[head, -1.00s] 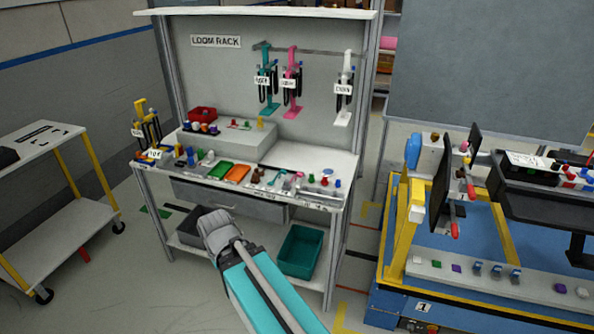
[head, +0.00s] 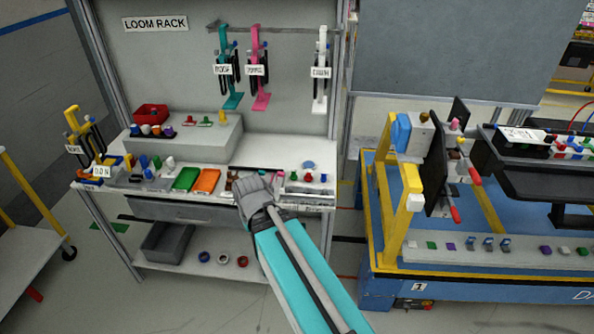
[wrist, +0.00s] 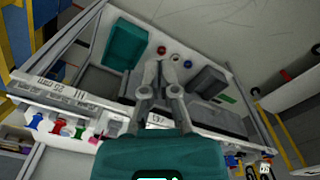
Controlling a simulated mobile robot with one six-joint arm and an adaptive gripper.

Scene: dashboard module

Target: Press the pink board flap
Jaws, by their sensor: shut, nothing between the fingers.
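I cannot make out for certain which part is the pink board flap. A pink loom (head: 258,75) hangs from the rail of the rack board, between a teal one and a white one. A small pink knob (head: 455,124) shows on the fixture at the right. My gripper (wrist: 160,68) is shut and empty in the wrist view, in front of the bench's front edge and pointing toward the lower shelf. In the head view my arm reaches to the bench front, and its fingers cannot be made out. My gripper is not at either pink thing.
The loom rack bench (head: 190,201) holds a green tray (head: 186,179), an orange tray (head: 206,180) and several small parts. A teal bin (wrist: 125,45) and a grey bin (wrist: 207,82) stand on its lower shelf. A blue fixture table (head: 460,302) stands right. Floor shows between them.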

